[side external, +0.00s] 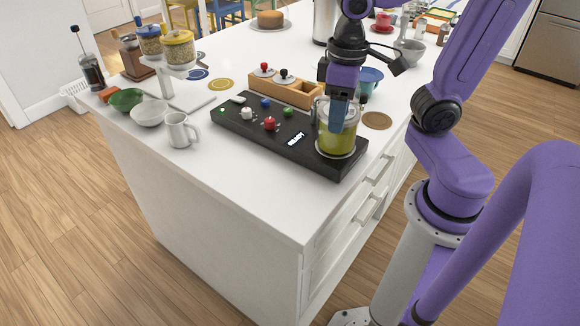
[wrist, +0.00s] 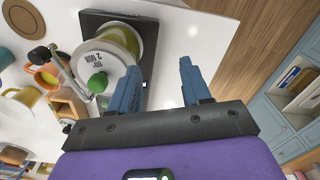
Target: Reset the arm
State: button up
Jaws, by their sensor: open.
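The jar stands on the panel. In the wrist view, my gripper (wrist: 157,82) has its fingers apart with bare white counter between them, and nothing is held. There a pale lid with printed text and a green knob (wrist: 97,82) lies left of the left finger. I cannot tell whether that finger touches it. The panel shows a lit READY display (side external: 294,139).
A wooden box (side external: 283,91) and a blue cup (side external: 369,79) stand behind the panel. A white mug (side external: 180,131), white bowl (side external: 150,113) and green bowl (side external: 126,99) are to the left. A brown coaster (side external: 377,120) lies right of the jar. The counter's front strip is clear.

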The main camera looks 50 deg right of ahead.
jog(key=s+a+f+n, duration=0.2)
jog(key=s+f+n, duration=0.2)
jog(key=s+n, duration=0.4)
jog(key=shift+s+a+f+n, duration=0.15)
jog(key=shift+a+n, duration=0.15)
jog(key=shift+a, duration=0.05)
